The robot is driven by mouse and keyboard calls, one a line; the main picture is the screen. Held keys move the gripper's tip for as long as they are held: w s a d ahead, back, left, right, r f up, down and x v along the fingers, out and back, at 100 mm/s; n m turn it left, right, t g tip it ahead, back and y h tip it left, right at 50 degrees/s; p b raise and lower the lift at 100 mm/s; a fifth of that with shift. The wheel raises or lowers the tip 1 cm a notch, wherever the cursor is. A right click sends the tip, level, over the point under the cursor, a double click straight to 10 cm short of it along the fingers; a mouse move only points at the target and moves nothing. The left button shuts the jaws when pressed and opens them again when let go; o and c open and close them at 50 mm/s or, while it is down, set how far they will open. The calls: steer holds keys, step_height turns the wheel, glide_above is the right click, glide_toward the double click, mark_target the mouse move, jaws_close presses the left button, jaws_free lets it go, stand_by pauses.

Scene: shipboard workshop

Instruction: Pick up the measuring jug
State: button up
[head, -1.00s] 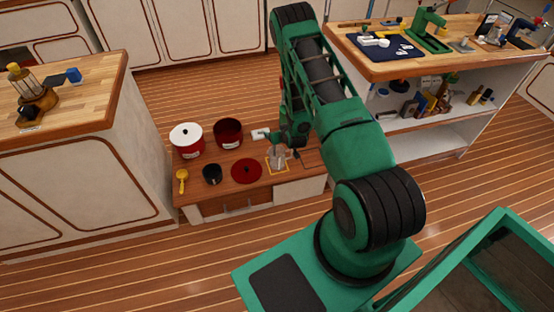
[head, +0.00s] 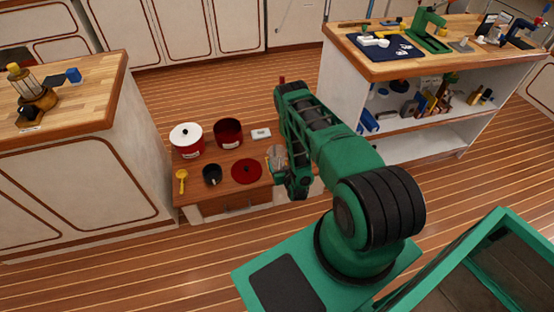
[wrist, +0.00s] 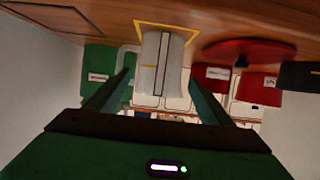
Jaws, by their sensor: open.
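The measuring jug (head: 275,152) is a clear, upright vessel on the low wooden bench, partly hidden by my arm in the head view. In the wrist view, which is upside down, the jug (wrist: 161,65) stands inside a yellow square outline, its handle (wrist: 128,58) to the left. My gripper (head: 297,190) is low at the bench's front edge, on the near side of the jug. In the wrist view my gripper (wrist: 159,78) is open, with one finger on each side of the jug in the picture. I cannot tell how far the jug reaches between them.
On the bench (head: 205,207) are a white-lidded pot (head: 187,140), a dark red pot (head: 228,133), a red lid (head: 246,171), a black cup (head: 212,174), a yellow ladle (head: 182,178) and a small white box (head: 261,133). A workbench (head: 376,70) stands at the right.

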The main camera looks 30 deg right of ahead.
steer(key=shift+x, duration=3.85)
steer(key=shift+r, duration=0.1)
steer(key=shift+c, duration=0.6)
steer(key=c, duration=0.8)
